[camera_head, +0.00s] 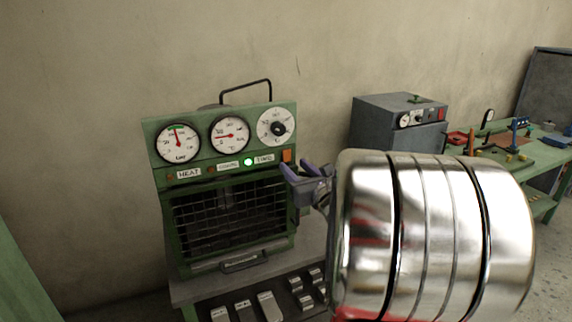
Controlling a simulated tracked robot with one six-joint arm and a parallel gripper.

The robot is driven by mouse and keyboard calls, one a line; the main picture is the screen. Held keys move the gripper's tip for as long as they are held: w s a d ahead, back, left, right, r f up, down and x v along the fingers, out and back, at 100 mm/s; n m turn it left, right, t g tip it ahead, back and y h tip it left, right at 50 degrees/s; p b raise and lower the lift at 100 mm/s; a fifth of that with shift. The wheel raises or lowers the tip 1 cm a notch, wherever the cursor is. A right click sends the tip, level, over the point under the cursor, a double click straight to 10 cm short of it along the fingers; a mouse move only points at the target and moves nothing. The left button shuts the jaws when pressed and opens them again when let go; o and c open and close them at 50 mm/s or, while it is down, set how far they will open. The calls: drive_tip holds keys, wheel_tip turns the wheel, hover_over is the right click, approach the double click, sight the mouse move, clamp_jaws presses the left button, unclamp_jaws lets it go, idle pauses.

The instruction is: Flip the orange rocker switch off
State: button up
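The orange rocker switch (287,155) is a small upright block at the right end of the label strip on a green oven-like machine (156,131). It sits just right of the third label. I cannot tell which way it is tilted. My gripper (292,169), with purple fingertips, is just below and right of the switch in the picture. Its fingertips look apart, with nothing between them. I cannot tell whether a fingertip touches the switch or the panel. A green lamp (248,161) on the strip is lit. My large shiny wrist hides the area to the right.
Three dials, including a left gauge (178,142), sit above the strip. A barred door (230,215) and handle (244,262) are below. Several metal blocks (270,306) lie in front. A grey box (385,125) and green workbench (545,155) stand at the right.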

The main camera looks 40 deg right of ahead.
sight(287, 159)
drive_tip(key=shift+x, duration=1.65)
drive_tip(key=shift+c, duration=0.4)
clamp_jaws()
